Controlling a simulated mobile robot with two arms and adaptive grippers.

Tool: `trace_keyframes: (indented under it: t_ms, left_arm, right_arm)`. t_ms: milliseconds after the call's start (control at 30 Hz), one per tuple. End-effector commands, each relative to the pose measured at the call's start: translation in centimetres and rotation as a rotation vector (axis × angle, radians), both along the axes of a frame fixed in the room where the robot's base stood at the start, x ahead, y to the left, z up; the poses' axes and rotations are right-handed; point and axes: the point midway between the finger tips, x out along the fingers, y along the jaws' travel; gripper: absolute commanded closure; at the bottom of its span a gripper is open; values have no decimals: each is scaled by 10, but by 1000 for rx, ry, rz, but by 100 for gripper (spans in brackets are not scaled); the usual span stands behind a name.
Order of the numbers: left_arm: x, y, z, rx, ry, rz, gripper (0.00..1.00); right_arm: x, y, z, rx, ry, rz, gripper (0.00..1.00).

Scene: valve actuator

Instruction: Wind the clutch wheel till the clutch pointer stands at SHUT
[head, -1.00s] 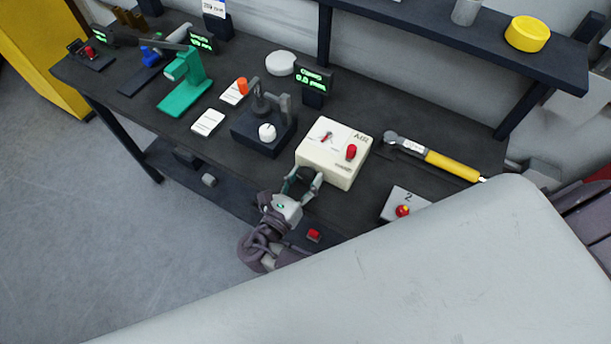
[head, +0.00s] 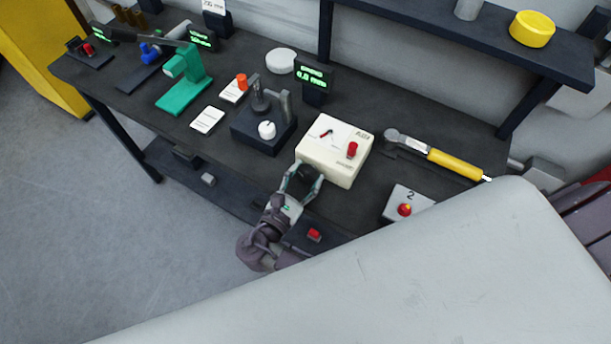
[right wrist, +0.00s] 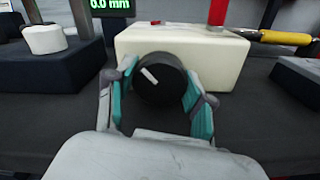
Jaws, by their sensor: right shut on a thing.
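The cream actuator box (head: 330,168) stands near the bench's front edge. Its clutch wheel (head: 306,173) is a black round knob on the front face; in the right wrist view the wheel (right wrist: 160,80) has a white mark tilted toward the upper left. The clutch pointer (head: 326,134) is a small red needle on the box's top; its label is too small to read. My right gripper (head: 303,178) is shut on the wheel, one finger on each side, as the right wrist view also shows (right wrist: 160,92). My left gripper is not in view.
A red knob (head: 352,149) stands up from the box top. A dark fixture with a white knob (head: 267,130) is left of the box; a yellow-handled wrench (head: 452,165) lies to its right. A grey box with a red button (head: 404,210) is nearer. A shelf (head: 470,45) hangs above.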

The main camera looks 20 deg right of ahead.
Motion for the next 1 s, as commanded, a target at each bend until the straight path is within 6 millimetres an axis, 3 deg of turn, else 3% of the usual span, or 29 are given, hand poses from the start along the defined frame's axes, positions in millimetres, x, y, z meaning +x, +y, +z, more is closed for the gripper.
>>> trace_keyframes:
  t_ms: [767,800,933,1000]
  left_arm:
    - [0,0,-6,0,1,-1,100]
    - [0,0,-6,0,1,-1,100]
    - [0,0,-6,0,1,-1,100]
    - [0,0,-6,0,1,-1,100]
  right_arm:
    - [1,-1,2,75,-104,-2,82]
    - [1,-1,2,75,-104,-2,44]
    - [1,-1,2,75,-102,-2,22]
    - [1,-1,1,75,-101,-1,22]
